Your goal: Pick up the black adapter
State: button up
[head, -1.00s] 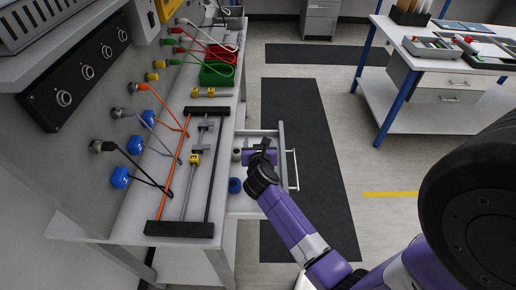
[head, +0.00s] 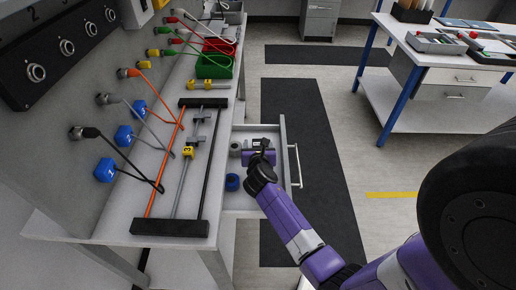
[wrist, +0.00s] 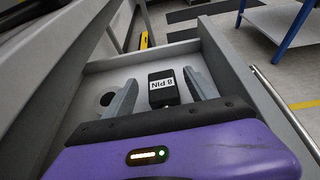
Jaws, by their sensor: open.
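The fingers are apart, with a gap visible on each side of the adapter. In the head view my gripper (head: 257,155) is at the open drawer (head: 289,160) below the workbench, and it hides the black adapter there.
A blue adapter (head: 232,182) and a grey round piece (head: 235,149) are also in the drawer. Cables, numbered plugs and a black-ended rail frame (head: 170,228) lie on the bench above. The drawer walls stand close around my gripper.

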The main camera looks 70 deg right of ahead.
aim_at(258, 143)
jog(key=shift+f+b+x, duration=0.15)
jog(key=shift+x, duration=1)
jog(key=shift+f+b+x, duration=0.15)
jog(key=shift+x, duration=1)
jog(key=shift+s+a, duration=0.1)
grip_shut()
jog(key=shift+r, duration=0.15)
